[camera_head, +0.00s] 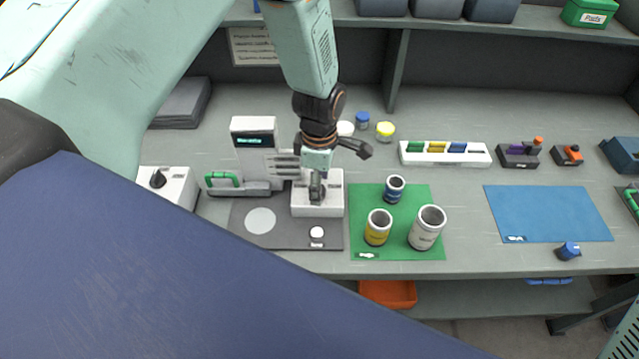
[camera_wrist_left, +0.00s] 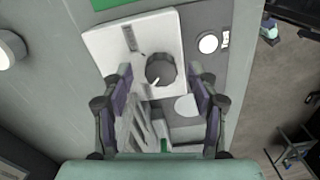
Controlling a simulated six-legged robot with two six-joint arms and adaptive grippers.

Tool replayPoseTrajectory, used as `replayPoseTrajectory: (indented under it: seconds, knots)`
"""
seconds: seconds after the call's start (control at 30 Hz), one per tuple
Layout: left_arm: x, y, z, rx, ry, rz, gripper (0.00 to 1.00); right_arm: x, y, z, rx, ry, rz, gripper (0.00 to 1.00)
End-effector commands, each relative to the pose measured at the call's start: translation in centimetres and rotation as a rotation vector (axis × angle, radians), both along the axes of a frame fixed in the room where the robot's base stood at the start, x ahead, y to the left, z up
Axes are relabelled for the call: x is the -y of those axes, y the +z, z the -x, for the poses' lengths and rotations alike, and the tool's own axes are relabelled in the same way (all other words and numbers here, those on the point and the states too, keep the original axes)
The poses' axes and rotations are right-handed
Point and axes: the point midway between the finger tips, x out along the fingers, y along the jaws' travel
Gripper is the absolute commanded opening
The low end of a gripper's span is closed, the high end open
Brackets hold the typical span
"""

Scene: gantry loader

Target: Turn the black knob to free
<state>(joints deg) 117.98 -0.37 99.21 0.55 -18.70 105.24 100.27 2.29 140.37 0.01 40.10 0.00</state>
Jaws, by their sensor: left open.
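A round black knob (camera_wrist_left: 161,69) with a white pointer line stands on a white block (camera_wrist_left: 100,46) in the left wrist view. Its pointer line points toward the lower left of that picture. My left gripper (camera_wrist_left: 160,82) is open, with one finger on each side of the knob and visible gaps between. In the head view my left gripper (camera_head: 317,178) hangs over the white block (camera_head: 330,206), largely hiding the knob. I cannot tell how far above the knob the fingertips are. Another black knob (camera_head: 158,179) sits on a white box at left. My right gripper is not in view.
A grey mat (camera_head: 290,238) with a white button (camera_head: 316,233) lies in front of the block. A device with a lit display (camera_head: 254,141) stands behind left. A green mat (camera_head: 405,250) holds several cups at right. A blue mat (camera_head: 550,210) is clear farther right.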

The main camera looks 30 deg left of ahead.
Motion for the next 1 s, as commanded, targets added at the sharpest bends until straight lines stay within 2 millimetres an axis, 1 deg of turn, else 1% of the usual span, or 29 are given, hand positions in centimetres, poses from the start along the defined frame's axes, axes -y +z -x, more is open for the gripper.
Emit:
replayPoseTrajectory:
  seconds: [0.03,0.3,0.4,0.5,0.6,0.7,1.0]
  knots:
    - [0.0,0.9,-0.1,0.004,0.0,0.0,0.6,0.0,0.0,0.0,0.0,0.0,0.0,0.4]
    - [0.0,6.5,-0.1,0.004,0.0,0.0,0.6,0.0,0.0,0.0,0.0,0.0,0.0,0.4]
    - [0.0,8.3,-0.1,0.005,0.0,0.0,0.6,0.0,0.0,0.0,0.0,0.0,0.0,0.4]
    - [0.0,9.6,-0.1,0.003,0.0,0.0,0.6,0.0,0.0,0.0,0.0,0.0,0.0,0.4]
    - [0.0,10.5,-0.1,0.003,0.0,0.0,0.6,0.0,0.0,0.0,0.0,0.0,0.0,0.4]
    - [0.0,10.8,0.0,0.0,0.0,0.0,0.6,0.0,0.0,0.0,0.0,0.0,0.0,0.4]
    - [0.0,10.9,0.0,0.0,0.0,0.0,0.6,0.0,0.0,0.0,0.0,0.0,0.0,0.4]
